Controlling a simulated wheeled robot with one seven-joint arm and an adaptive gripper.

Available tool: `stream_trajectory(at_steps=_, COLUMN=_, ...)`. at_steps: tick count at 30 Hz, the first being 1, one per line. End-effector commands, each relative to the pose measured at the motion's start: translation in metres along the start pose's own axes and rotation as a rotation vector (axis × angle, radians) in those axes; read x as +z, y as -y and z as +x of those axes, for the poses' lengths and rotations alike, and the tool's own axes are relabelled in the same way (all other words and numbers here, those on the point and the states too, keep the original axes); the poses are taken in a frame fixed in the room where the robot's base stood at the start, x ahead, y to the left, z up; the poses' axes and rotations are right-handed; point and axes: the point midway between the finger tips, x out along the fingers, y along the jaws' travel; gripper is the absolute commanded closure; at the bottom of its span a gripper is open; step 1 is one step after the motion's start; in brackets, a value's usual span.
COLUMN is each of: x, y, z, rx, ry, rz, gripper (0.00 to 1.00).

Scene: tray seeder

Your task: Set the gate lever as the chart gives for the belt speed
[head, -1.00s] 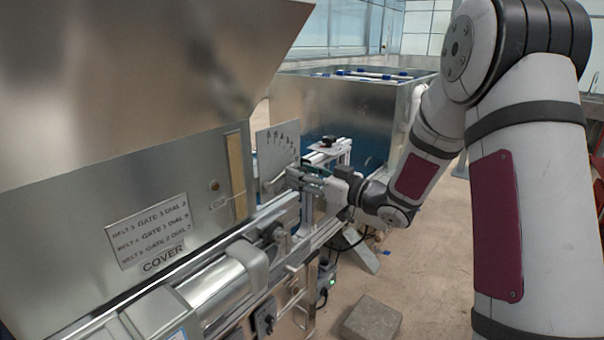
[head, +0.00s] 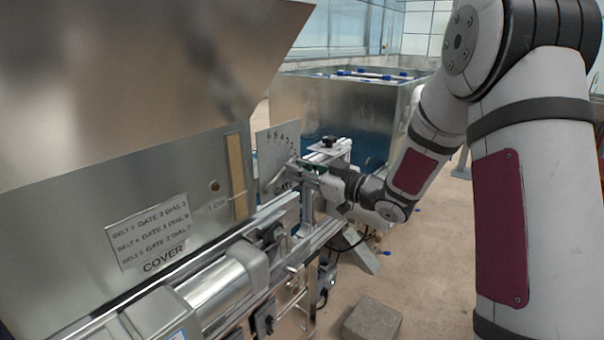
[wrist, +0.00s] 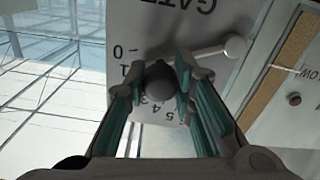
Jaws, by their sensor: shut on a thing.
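The gate plate (head: 283,140) is an upright metal sheet marked GATE with a numbered scale. It also shows upside down in the wrist view (wrist: 165,25). The lever (wrist: 215,50) runs from its pivot on the plate towards a dark round knob (wrist: 160,83). My gripper (head: 301,167) is at the plate, its fingers shut around the knob in the wrist view. The knob and fingers cover part of the scale near 2 and 3, so I cannot tell the exact setting. The chart (head: 150,232) on the cover lists belt, gate and dial; its small figures are blurred.
The machine's rails and a cylinder (head: 222,283) lie below the cover. A large metal bin (head: 330,105) stands behind the plate. A grey block (head: 371,322) lies on the floor. The floor to the right of the machine is mostly clear. No belt speed is readable.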

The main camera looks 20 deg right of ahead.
Motion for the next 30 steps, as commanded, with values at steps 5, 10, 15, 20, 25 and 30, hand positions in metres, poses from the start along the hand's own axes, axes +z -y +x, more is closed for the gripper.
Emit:
stream_trajectory(at_steps=5, x=-0.012, y=0.005, z=0.001, rx=-0.002, ry=-0.001, rz=-0.159, gripper=1.00)
stream_trajectory(at_steps=10, x=-0.015, y=0.007, z=0.000, rx=-0.002, ry=0.000, rz=-0.209, gripper=1.00)
stream_trajectory(at_steps=15, x=-0.015, y=0.007, z=0.000, rx=-0.002, ry=0.000, rz=-0.209, gripper=1.00)
stream_trajectory(at_steps=20, x=-0.015, y=0.007, z=0.000, rx=-0.002, ry=0.000, rz=-0.207, gripper=0.57)
stream_trajectory(at_steps=25, x=-0.015, y=0.006, z=0.000, rx=-0.001, ry=0.000, rz=-0.207, gripper=0.55)
stream_trajectory(at_steps=30, x=-0.015, y=0.006, z=-0.001, rx=-0.001, ry=0.001, rz=-0.207, gripper=0.55)
